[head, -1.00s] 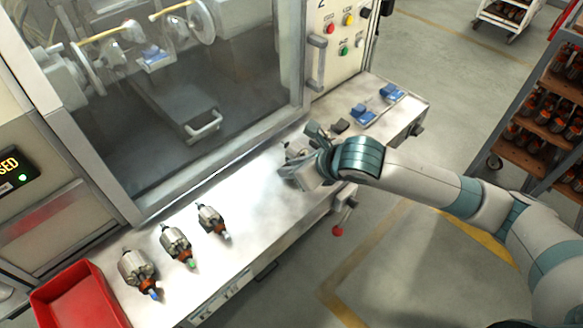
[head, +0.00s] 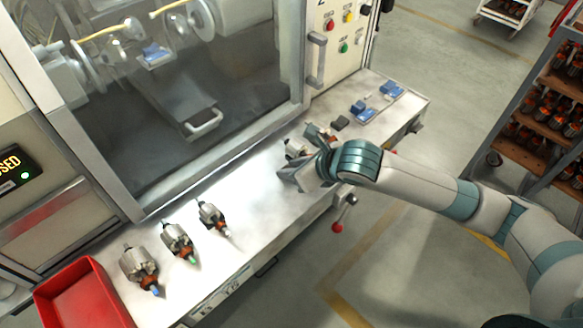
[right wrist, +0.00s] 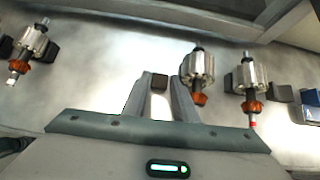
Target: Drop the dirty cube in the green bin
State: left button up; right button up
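A small dark brown cube (right wrist: 159,82) shows between the fingertips of my right gripper in the right wrist view, filling nearly all of the gap between them. The fingers look shut on it. In the head view the right gripper (head: 302,178) is over the bench, just in front of an armature (head: 297,148), and its own wrist hides the cube. That armature stands close to the right finger in the right wrist view (right wrist: 198,70). I see no green bin in these frames. My left gripper is not in view.
A red bin (head: 82,298) is at the bench's left end. A dark block (head: 340,124) and blue fixtures (head: 391,91) are at right. The machine window (head: 240,90) borders the bench behind.

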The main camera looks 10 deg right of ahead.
jog(key=shift+r, duration=0.15)
